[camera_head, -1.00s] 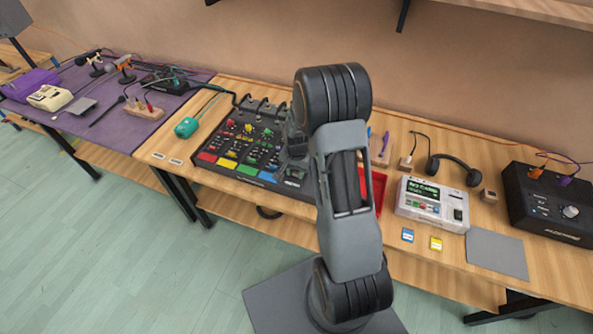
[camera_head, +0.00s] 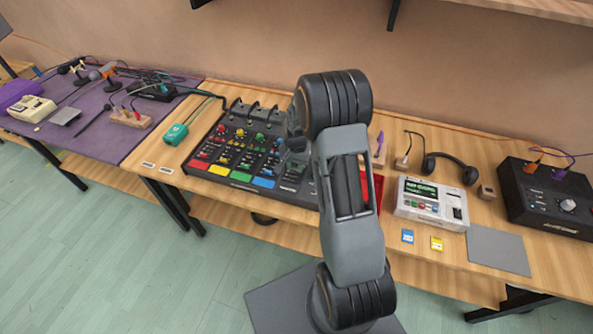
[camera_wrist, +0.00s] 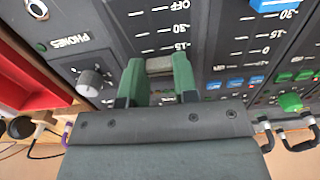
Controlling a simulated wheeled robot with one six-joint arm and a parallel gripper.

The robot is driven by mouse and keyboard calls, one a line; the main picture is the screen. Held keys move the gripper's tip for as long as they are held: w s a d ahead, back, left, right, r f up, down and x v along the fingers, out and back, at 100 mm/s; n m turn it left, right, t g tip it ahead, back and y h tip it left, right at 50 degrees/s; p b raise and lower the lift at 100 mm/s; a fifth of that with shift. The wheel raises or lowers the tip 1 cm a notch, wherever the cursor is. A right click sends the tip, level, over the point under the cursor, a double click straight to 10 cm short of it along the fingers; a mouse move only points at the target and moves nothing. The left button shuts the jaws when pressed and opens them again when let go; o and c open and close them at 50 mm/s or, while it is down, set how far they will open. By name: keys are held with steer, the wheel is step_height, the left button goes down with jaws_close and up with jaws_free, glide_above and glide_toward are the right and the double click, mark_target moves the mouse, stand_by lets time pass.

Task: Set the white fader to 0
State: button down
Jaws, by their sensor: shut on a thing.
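The black mixer (camera_head: 196,181) lies on the wooden table, with colored faders and knobs. In the wrist view, my gripper (camera_wrist: 160,70) has green fingertips closed around a pale grey-white fader cap (camera_wrist: 159,65) on the mixer's panel (camera_wrist: 122,50). The cap sits below the printed -15 mark in the picture, away from OFF and -30. A finger hides the scale beside it, so I cannot read its exact mark. In the head view my arm blocks the white fader, and my fingertips are hidden.
Blue caps (camera_wrist: 268,5) and a green knob (camera_wrist: 291,102) are right of my fingers in the wrist view. A grey PHONES knob (camera_wrist: 89,83) is close on the left. A red tray (camera_head: 376,190) and white device (camera_head: 418,212) stand right of the mixer.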

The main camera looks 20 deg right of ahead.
mark_target(296, 166)
steer(key=shift+w+d, duration=0.2)
steer(key=c, duration=0.9)
jaws_free()
steer(key=shift+s+a, duration=0.1)
step_height(296, 166, up, 14)
steer(key=shift+f+b, duration=0.1)
steer(key=shift+b, duration=0.5)
